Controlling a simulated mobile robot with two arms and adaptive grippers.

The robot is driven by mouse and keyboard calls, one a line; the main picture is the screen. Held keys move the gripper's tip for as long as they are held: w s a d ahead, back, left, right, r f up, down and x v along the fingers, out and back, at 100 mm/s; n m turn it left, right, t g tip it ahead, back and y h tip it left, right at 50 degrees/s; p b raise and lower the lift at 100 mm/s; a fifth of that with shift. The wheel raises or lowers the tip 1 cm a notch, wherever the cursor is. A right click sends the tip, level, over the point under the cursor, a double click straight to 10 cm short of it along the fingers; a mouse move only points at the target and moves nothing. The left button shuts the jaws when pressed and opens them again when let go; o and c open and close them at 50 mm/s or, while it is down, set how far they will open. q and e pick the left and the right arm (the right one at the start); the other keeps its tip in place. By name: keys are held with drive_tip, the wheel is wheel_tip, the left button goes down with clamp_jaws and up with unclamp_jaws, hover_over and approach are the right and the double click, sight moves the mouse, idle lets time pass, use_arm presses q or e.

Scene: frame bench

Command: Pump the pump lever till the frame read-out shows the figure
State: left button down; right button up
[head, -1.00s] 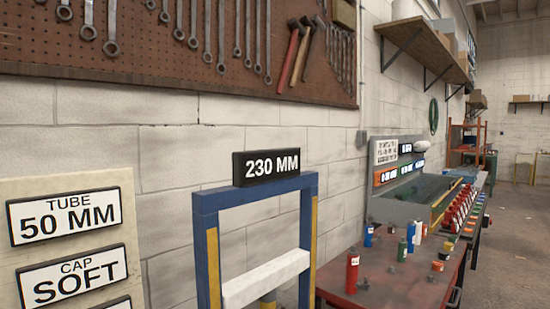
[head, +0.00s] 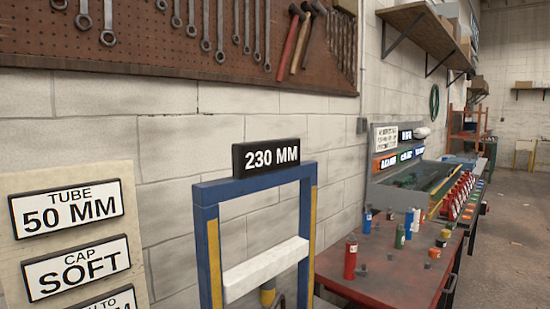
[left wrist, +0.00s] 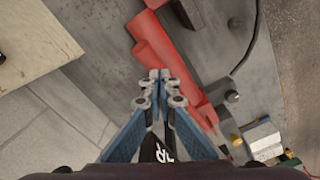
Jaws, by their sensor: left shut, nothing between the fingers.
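A blue press frame (head: 206,240) with yellow strips stands by the wall in the head view. On its top sits a black plate (head: 266,157) reading "230 MM" in white. A white crossbar (head: 266,268) spans the frame's uprights lower down. In the left wrist view my left gripper (left wrist: 160,75) is shut and empty. Its fingertips are close to a long red bar (left wrist: 157,48); I cannot tell whether they touch it or whether this bar is the pump lever. No lever shows clearly in the head view. My right gripper is in neither view.
A board on the left carries signs reading "TUBE 50 MM" (head: 67,209) and "CAP SOFT" (head: 77,267); a third is cut off below. A red bench (head: 350,285) with small bottles stands right of the frame. A tool pegboard (head: 150,50) hangs above.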

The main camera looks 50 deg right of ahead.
use_arm(q)
wheel_tip(320, 180, down, 9)
drive_tip(key=b, duration=0.6)
wheel_tip(320, 180, up, 9)
drive_tip(key=p, duration=0.6)
drive_tip(key=shift+r, duration=0.1)
idle(0.6)
wheel_tip(320, 180, down, 9)
drive_tip(key=b, duration=0.6)
wheel_tip(320, 180, up, 9)
drive_tip(key=p, duration=0.5)
drive_tip(key=shift+p, duration=0.3)
idle(0.5)
